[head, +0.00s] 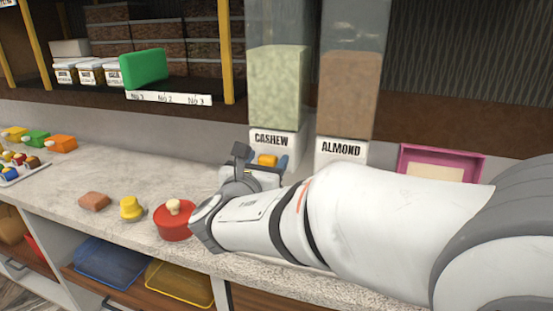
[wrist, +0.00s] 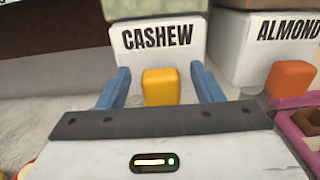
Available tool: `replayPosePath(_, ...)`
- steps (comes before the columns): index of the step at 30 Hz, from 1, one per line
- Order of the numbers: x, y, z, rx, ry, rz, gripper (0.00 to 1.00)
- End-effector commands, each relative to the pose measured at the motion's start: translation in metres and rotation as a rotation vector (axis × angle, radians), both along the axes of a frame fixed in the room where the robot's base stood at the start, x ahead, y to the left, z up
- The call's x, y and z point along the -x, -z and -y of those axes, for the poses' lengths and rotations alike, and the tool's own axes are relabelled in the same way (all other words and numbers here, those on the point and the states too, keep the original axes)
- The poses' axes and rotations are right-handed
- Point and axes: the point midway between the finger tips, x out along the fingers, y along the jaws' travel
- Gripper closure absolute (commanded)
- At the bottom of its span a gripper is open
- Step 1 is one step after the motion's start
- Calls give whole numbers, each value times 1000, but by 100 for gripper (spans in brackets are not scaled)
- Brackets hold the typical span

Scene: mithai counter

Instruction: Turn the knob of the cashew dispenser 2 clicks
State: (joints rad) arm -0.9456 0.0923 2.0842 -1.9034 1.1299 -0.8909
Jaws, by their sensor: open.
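The cashew dispenser (head: 276,95) stands at the back of the counter, with pale green contents above a white base labelled CASHEW. In the wrist view its label (wrist: 158,38) is straight ahead. Its yellow knob (wrist: 161,87) sits below the label, and it also shows small in the head view (head: 267,160). My gripper (wrist: 160,84) is open, with one blue finger on each side of the knob. Gaps show between the fingers and the knob, so it is not gripped. My wrist hides the lower front of the dispenser.
The almond dispenser (head: 346,100) stands close on the right, with an orange knob (wrist: 290,79). A pink tray (head: 436,151) lies farther right. A red pot (head: 174,221), a yellow piece (head: 131,208) and a brown block (head: 94,201) are on the counter to the left.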

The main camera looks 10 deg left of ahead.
Motion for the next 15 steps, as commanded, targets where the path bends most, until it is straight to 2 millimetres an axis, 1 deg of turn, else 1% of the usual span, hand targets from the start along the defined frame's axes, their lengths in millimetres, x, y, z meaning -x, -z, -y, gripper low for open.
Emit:
replayPosePath(5,0,0,0,-1,0,0,40)
replayPosePath(6,0,0,0,-1,0,0,42)
replayPosePath(15,0,0,0,-1,-1,0,66)
